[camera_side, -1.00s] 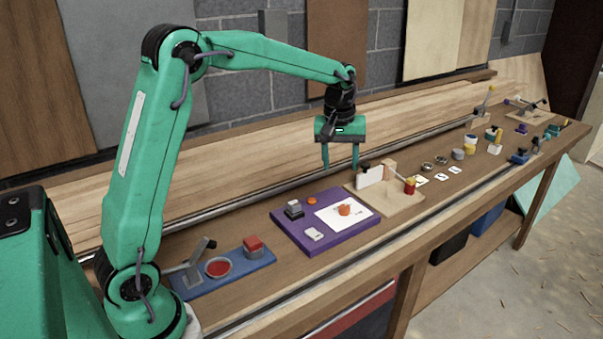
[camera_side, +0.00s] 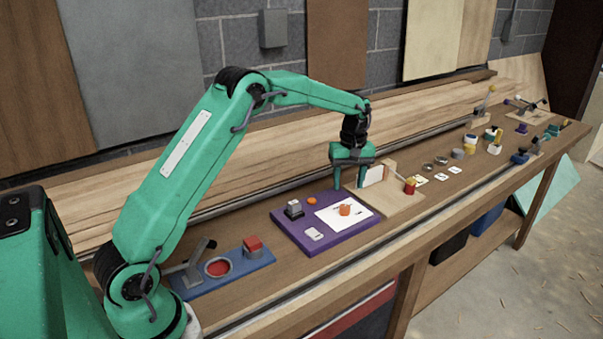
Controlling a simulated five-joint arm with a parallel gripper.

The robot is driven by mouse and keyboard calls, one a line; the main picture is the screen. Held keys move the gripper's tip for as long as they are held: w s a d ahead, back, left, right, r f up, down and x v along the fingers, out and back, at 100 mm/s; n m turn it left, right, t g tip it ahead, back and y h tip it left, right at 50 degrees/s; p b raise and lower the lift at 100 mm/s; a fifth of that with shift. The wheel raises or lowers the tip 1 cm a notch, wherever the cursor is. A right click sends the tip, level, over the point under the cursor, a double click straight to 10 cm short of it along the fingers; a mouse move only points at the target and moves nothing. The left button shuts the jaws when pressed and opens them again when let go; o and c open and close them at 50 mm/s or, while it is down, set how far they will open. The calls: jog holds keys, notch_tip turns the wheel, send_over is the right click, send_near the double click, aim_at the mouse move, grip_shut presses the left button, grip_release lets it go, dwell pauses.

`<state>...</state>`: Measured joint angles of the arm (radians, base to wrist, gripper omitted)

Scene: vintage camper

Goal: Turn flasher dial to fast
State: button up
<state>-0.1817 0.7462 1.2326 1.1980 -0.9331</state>
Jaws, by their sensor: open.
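An orange dial (camera_side: 345,210) sits on a white plate (camera_side: 327,218) with small dark marks, on a purple board (camera_side: 316,245) in the middle of the bench. The marks are too small to read, and I cannot tell the dial's setting. My gripper (camera_side: 350,187) points down with its two fingers apart and nothing between them. In the picture its fingertips are just above and behind the dial, near the board's back right corner. I see no contact with the dial.
The purple board also has a grey block (camera_side: 294,208), an orange button (camera_side: 311,201) and a white switch (camera_side: 314,234). A blue base (camera_side: 228,272) with a lever is at left.

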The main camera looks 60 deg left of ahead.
aim_at(345, 207)
jog(key=shift+s+f, duration=0.15)
jog(key=shift+f, duration=3.7)
jog(key=shift+c, duration=0.2)
jog(key=c, duration=0.9)
